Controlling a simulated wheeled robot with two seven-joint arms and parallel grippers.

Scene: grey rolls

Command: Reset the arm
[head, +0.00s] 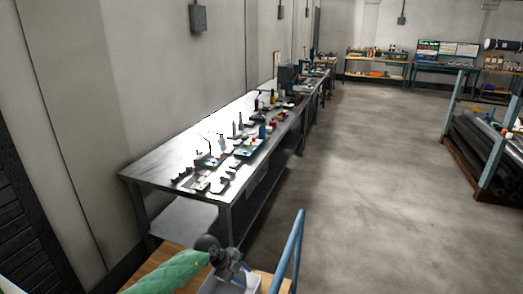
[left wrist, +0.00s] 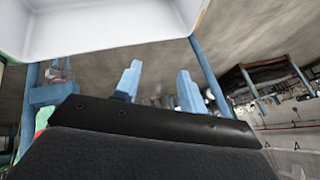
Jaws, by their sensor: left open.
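My left arm comes in at the bottom of the head view in a green sleeve. My left gripper (head: 240,268) is at its end, low in the picture, over or beside a white container (head: 215,285); I cannot tell whether they touch. In the left wrist view, the two blue fingers of my left gripper (left wrist: 158,82) stand apart with nothing between them. The white container (left wrist: 110,32) fills the top of that view. My right gripper is in neither view.
A wooden tabletop (head: 150,267) lies under my left arm, with a blue rail (head: 290,250) to the right. A long metal workbench (head: 150,173) with tools runs along the left wall. A rack of dark rolls (head: 485,145) stands right. The middle floor is clear.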

